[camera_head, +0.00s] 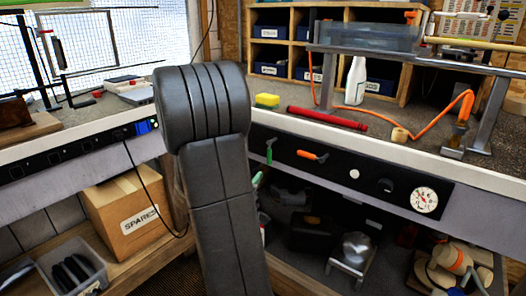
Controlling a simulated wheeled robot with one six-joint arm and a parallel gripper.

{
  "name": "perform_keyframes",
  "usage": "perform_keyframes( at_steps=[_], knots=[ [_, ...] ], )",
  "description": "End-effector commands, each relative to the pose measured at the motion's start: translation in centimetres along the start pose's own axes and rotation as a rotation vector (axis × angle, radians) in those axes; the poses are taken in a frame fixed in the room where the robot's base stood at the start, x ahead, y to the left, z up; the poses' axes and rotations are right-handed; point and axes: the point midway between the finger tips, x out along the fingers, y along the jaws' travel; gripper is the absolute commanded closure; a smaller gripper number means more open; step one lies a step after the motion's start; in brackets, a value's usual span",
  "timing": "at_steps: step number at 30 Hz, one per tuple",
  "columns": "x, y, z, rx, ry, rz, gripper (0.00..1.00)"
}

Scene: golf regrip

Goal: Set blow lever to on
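Two small levers sit on the black panel along the bench front. The green lever (269,150) points roughly up and down. The orange lever (312,155) lies roughly level, tilted slightly. I see no readable label, so I cannot tell which one is the blow lever. My dark grey arm stands in the middle of the view, just left of the green lever, and hides part of the bench and panel. My gripper does not show.
On the panel are a black knob (385,186) and a dial gauge (424,200). A SPARES box (125,210) stands on the lower left shelf.

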Motion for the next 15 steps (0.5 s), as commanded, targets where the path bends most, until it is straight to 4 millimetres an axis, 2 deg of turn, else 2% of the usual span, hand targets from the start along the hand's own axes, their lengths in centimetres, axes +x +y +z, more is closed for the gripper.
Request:
perform_keyframes(
  at_steps=[5, 15],
  knots=[
    [1.2, 0.0, 0.1, -0.011, 0.007, 0.014, 0.66],
    [8.2, 0.2, 0.1, -0.009, 0.008, 0.014, 0.66]
  ],
)
